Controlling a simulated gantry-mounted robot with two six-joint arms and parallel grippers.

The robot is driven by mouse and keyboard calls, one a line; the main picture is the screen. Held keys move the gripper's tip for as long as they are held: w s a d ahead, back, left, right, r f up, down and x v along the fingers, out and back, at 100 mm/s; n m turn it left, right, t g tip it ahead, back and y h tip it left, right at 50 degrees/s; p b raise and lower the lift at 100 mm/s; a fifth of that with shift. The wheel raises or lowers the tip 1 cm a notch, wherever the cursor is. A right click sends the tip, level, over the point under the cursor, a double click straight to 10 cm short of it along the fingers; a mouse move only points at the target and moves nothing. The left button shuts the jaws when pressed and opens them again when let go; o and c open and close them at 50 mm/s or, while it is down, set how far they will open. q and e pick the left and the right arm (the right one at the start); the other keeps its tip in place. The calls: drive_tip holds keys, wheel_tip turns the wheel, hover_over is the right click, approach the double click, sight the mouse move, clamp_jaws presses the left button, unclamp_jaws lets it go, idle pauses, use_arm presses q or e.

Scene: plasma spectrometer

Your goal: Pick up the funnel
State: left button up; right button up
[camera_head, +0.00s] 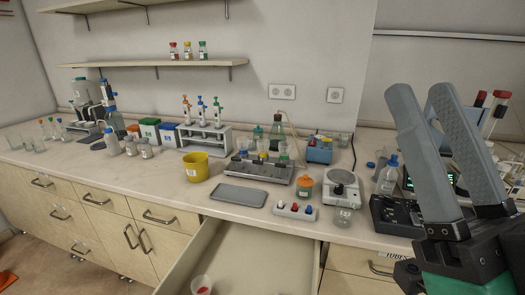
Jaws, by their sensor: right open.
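I cannot pick out a funnel with certainty. A small pale, cup-like vessel with something red in it (201,285) sits in the open drawer (250,260) at the bottom of the view; it is cut off by the frame edge and I cannot tell what it is. My right gripper (421,92) is large at the right, its two grey fingers pointing up and apart, with nothing between them. It hides part of the bench behind it. My left gripper is not in view.
A grey tray (238,196) lies near the front edge beside a yellow container (196,167). A round-plate device (341,181), a clear beaker (342,216) and a pipette rack (205,136) stand on the bench. The drawer juts out below. The bench front at left is clear.

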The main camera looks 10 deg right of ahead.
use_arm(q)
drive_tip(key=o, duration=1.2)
